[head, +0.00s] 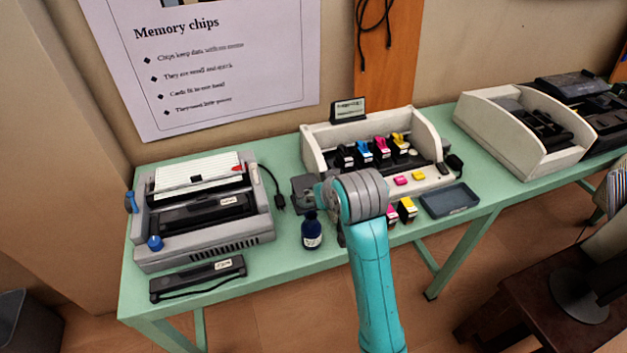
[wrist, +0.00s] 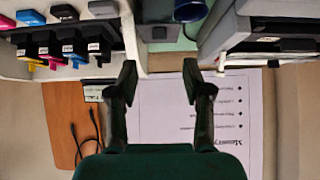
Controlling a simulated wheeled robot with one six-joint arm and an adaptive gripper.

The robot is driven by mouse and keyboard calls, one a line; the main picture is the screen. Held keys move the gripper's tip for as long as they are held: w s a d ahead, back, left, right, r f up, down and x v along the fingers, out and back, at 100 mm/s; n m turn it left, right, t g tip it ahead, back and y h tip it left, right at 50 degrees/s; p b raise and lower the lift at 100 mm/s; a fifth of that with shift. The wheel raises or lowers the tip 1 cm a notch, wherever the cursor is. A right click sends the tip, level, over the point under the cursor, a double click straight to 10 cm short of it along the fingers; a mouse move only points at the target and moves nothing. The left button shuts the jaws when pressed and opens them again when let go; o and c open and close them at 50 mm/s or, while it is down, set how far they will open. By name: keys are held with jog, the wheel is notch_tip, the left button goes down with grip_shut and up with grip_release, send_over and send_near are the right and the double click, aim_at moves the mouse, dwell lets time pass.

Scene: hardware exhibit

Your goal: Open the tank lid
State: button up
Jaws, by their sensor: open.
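The ink-tank printer (head: 436,140) is a cream open-topped unit with a row of tanks capped black, cyan (head: 363,150), magenta (head: 381,146) and yellow (head: 399,142). Flat magenta (head: 402,181) and yellow (head: 417,176) pieces lie on its front ledge; my arm hides the ledge's left part. In the wrist view the printer's tanks (wrist: 72,48) are at the left, with flat pieces, one light blue (wrist: 30,17), above. I cannot tell which part is the tank lid. My gripper (wrist: 160,85) is open and empty, beside the tanks and touching nothing visible. In the head view my arm mostly hides it.
A dark blue bottle (head: 311,233) stands on the green table (head: 285,262) near the front edge. A binding-type machine (head: 205,212) is at the left, a grey tray (head: 449,200) at the right. Two small cartridges (head: 407,209) stand beside my arm. A poster (head: 210,60) hangs behind.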

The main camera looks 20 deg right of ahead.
aim_at(309, 187)
jog(key=x, duration=1.1)
jog(key=shift+w+r, duration=0.35)
jog(key=shift+r, duration=0.05)
grip_shut()
